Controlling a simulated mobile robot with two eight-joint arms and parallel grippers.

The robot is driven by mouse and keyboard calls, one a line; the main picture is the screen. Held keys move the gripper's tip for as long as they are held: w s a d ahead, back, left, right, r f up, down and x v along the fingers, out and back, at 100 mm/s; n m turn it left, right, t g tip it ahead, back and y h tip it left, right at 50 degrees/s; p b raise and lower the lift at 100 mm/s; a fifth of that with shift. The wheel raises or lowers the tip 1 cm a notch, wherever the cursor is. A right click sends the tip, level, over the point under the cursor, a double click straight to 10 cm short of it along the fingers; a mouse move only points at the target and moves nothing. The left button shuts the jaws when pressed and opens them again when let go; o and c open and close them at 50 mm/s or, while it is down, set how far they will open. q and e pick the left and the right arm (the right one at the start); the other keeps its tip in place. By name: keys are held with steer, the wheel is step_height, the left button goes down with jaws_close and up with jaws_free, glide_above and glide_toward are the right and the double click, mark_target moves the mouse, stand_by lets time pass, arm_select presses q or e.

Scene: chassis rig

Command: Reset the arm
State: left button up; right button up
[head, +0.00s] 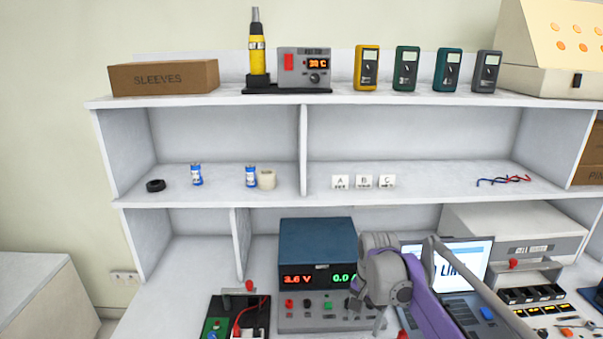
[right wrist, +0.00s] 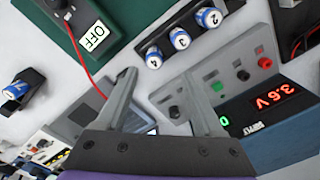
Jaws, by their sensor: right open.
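My right arm (head: 425,300), purple and grey, reaches in from the lower right in the head view. Its grey gripper (head: 376,312) hangs in front of the right side of the blue-topped power supply (head: 318,245) and partly hides its green display. In the right wrist view the two fingers of this gripper (right wrist: 164,84) stand wide apart with nothing between them. The power supply, showing 3.6 V, also appears there beyond the right finger (right wrist: 270,108). My left gripper is not in view.
A laptop (head: 468,255) stands behind the right arm. A black board with a red lead (head: 238,315) lies left of the supply. Shelves (head: 225,190) rise behind; bench left of the board is clear.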

steer(key=s+d+r+n+t+p, duration=0.2)
steer(key=s+r+n+t+p, duration=0.15)
steer(key=s, duration=1.05)
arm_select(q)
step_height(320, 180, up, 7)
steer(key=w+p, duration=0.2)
arm_select(e)
steer(key=s+f+n, duration=0.1)
steer(key=s+n, duration=0.1)
steer(key=s, duration=0.4)
steer(key=s+f+n+t, duration=0.1)
steer(key=s+f+n, duration=0.1)
steer(key=s, duration=0.3)
steer(key=shift+s+d+f+n, duration=0.3)
steer(key=shift+s+d+n, duration=0.05)
steer(key=shift+d, duration=0.05)
